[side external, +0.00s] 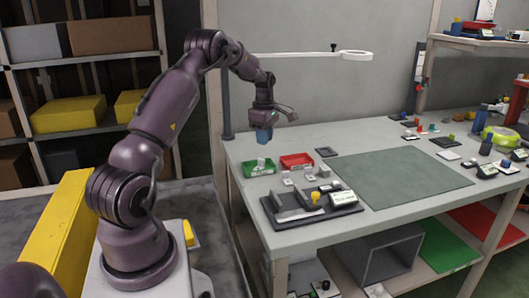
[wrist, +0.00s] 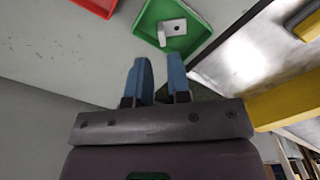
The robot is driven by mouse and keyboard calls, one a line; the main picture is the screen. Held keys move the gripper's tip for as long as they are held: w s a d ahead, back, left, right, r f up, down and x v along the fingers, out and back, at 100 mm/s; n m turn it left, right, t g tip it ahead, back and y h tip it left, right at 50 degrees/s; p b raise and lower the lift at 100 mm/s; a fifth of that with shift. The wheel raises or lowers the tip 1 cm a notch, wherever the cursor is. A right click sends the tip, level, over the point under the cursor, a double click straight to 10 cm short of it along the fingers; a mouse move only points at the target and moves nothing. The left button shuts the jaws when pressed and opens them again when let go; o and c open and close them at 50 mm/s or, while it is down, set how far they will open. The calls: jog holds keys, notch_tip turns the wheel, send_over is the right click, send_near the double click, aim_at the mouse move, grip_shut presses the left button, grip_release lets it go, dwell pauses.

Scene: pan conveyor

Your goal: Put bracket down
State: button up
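A white bracket (wrist: 172,28) lies in the green bin (wrist: 150,25) in the wrist view. In the side external view, the bracket (side external: 261,164) shows as a small pale shape in the green bin (side external: 250,172) near the left edge of the workbench. My gripper (side external: 264,138) hangs above the bin with its blue fingers pointing down. In the wrist view, my gripper (wrist: 160,68) has its two fingers apart with a gap between them and nothing held. The bracket is apart from the fingertips.
A red bin (side external: 297,161) stands right of the green bin. A grey-green mat (side external: 395,178) is bare.

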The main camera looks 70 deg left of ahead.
jog(key=w+d+r+m, duration=0.2)
jog(key=d+r+m, duration=0.3)
jog(key=d+r, duration=0.55)
jog(key=s+d+r+m+t+y, duration=0.1)
jog(key=s+d+r+m+t, duration=0.15)
jog(key=d+r+m, duration=0.8)
jog(key=s+d+f+m+t+h, duration=0.1)
jog(key=s+d+f+m+t, duration=0.2)
jog(key=s+d+m, duration=0.8)
jog(key=s+d, duration=0.3)
jog(key=d, duration=0.4)
jog(key=shift+s+f, duration=0.15)
jog(key=shift+f, duration=0.15)
jog(key=shift+m, duration=0.25)
